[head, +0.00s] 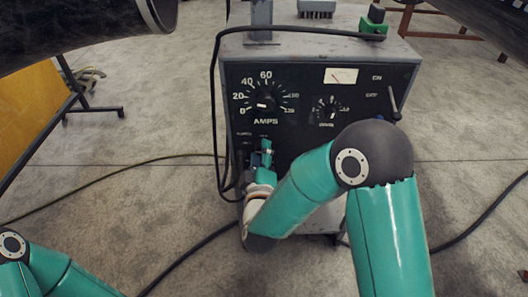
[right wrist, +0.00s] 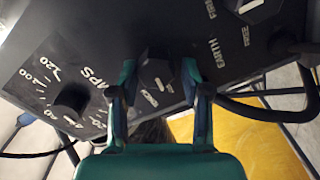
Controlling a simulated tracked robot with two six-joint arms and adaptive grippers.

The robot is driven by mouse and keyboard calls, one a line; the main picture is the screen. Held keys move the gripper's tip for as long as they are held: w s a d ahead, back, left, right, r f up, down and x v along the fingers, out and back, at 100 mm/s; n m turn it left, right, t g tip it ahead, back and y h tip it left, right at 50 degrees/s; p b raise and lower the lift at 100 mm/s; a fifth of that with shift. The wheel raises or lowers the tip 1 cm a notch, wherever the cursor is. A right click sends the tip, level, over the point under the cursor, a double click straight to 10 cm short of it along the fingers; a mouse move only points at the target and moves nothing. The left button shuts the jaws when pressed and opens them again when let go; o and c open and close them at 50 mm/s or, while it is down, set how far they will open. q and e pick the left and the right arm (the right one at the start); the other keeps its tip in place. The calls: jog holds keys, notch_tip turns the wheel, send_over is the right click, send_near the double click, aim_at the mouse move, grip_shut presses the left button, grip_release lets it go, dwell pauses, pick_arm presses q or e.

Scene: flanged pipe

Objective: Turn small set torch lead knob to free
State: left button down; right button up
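The dark welding set (head: 320,75) stands on the floor, with its black control panel facing me. In the right wrist view, a small black faceted knob (right wrist: 157,70) sits on the panel between the fingertips of my right gripper (right wrist: 159,76). The fingers are open, one on each side, with a visible gap to the knob. Small white lettering beside this knob is too blurred to read surely. In the head view my right gripper (head: 263,155) is at the panel's lower left and hides the knob. Of my left arm only links show at the lower left; its gripper is out of view.
A large AMPS dial (right wrist: 71,104) lies left of the gripper in the wrist view. Another knob (right wrist: 255,7), with EARTH and FREE lettering near it, is at upper right. A black cable (head: 215,105) loops down the set's left side. A yellow panel (head: 35,95) stands left.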

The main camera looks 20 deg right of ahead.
jog(key=shift+o, duration=0.8)
jog(key=shift+r, duration=0.1)
jog(key=shift+a, duration=0.1)
jog(key=v, duration=0.7)
jog(key=shift+s, duration=0.25)
